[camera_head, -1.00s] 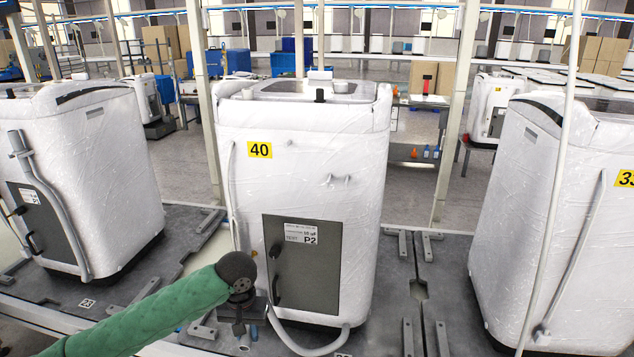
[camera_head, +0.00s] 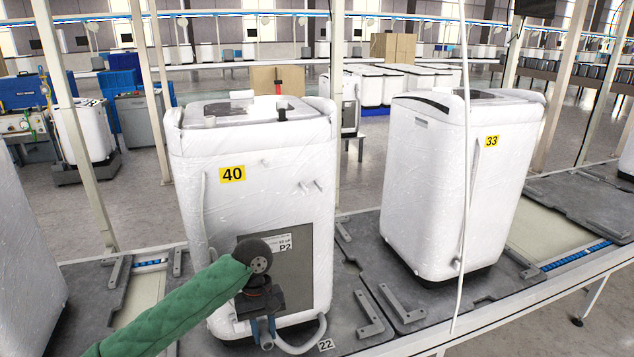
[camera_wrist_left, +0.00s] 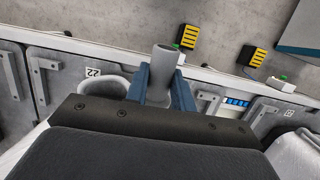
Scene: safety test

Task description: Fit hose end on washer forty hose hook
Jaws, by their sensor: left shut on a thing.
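The white, film-wrapped washer (camera_head: 195,235) with the yellow 40 label (camera_head: 232,174) stands left of the middle in the head view. Small white hook prongs (camera_head: 311,186) stick out at the upper right of its front. My left gripper (camera_head: 264,332) points down in front of the washer's lower front, below the hook. It is shut on the grey hose end, which also shows between the blue fingers (camera_wrist_left: 158,92) in the left wrist view as the hose end (camera_wrist_left: 163,65). The hose (camera_head: 312,338) loops from the fingers to the washer's bottom right. My right gripper is out of view.
Washer 33 (camera_head: 430,190) stands to the right on its own grey plate. A thin white vertical cable (camera_head: 465,150) hangs in front of it. Part of another washer (camera_head: 25,260) is at the left edge. Metal brackets (camera_head: 370,312) lie on the plate right of washer 40.

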